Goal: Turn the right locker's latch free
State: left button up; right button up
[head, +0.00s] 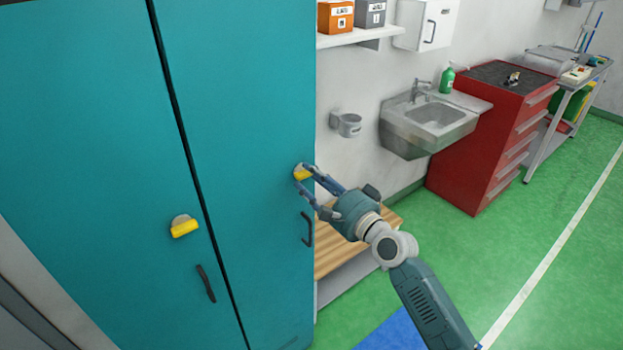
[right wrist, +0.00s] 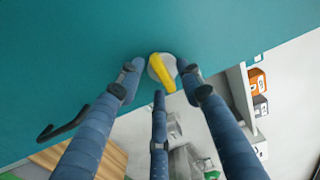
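The right locker (head: 250,120) is a teal door with a yellow latch (head: 303,173) on a round grey plate near its right edge. In the right wrist view the yellow latch (right wrist: 163,74) lies slanted across its plate. My right gripper (head: 306,177) reaches the latch from the right. Its blue fingers (right wrist: 160,82) are spread, with two on either side of the latch and one below it in the wrist view. They look apart from the knob; contact cannot be told for sure. My left gripper is not in view.
The left locker (head: 90,130) has its own yellow latch (head: 184,227) and a dark handle (head: 206,284). The right locker's dark handle (head: 307,229) is just below my gripper. A wooden bench (head: 335,256), sink (head: 430,118) and red cabinet (head: 480,150) stand to the right.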

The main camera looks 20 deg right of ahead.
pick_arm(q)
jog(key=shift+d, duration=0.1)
pick_arm(e)
grip_shut()
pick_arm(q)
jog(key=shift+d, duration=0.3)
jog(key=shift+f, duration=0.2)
pick_arm(e)
jog(key=shift+n, duration=0.4)
jog(key=n+b, duration=0.1)
jog(key=n, duration=0.4)
jog(key=n+b, duration=0.1)
jog(key=n, duration=0.5)
jog(key=shift+d+r, duration=0.1)
jog(key=shift+d, duration=0.1)
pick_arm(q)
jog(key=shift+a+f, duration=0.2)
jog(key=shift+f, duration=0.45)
pick_arm(e)
jog(key=n, duration=0.6)
jog(key=shift+w+r, duration=0.1)
jog(key=shift+r, duration=0.05)
